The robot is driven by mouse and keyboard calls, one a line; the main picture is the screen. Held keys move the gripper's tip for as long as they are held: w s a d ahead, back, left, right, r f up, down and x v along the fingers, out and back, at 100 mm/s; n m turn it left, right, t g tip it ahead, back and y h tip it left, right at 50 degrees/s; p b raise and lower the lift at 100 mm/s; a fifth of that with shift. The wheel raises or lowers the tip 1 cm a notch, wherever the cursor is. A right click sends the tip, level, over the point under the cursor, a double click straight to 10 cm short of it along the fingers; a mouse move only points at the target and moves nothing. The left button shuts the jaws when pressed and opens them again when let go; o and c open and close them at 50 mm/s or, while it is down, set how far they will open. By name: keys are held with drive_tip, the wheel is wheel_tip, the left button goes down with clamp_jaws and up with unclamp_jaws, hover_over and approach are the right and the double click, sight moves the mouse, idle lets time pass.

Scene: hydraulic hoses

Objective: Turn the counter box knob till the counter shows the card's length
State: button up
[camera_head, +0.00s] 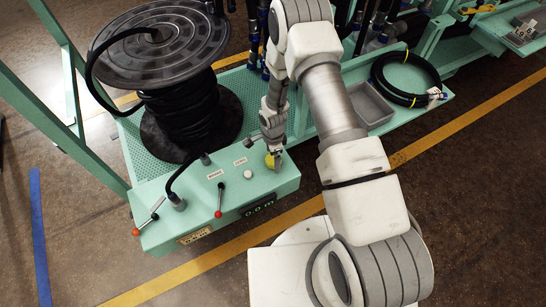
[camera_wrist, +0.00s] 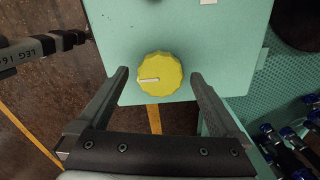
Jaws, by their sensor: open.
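The teal counter box (camera_head: 165,215) stands at the front of the bench, and its dark display (camera_head: 259,206) reads 0.0 m. The yellow knob (camera_wrist: 166,82) is on the box's top and has a white pointer mark aimed left in the wrist view. In the head view the knob (camera_head: 269,161) is partly hidden by my gripper (camera_head: 276,154). In the wrist view my gripper (camera_wrist: 159,74) is open, with one finger on each side of the knob and visible gaps to it. A small white card (camera_head: 435,95) hangs on the coiled hose; its writing is too small to read.
A black hose reel (camera_head: 160,45) stands behind the box. Red-tipped levers (camera_head: 219,199) and a white button (camera_head: 248,174) are on the box top, left of the knob. A grey bin (camera_head: 370,104) and a coiled black hose (camera_head: 379,80) lie on the bench to the right.

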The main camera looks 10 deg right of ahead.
drive_tip(key=c, duration=1.3)
drive_tip(key=shift+n, duration=0.5)
drive_tip(key=n+b, duration=0.1)
drive_tip(key=n, duration=0.1)
drive_tip(key=shift+f+n, duration=0.1)
drive_tip(key=shift+n, duration=0.3)
drive_tip(key=shift+n+b, duration=0.35)
drive_tip(key=shift+n, duration=0.85)
drive_tip(key=shift+n+b, duration=0.75)
drive_tip(key=shift+n, duration=2.55)
idle(1.1)
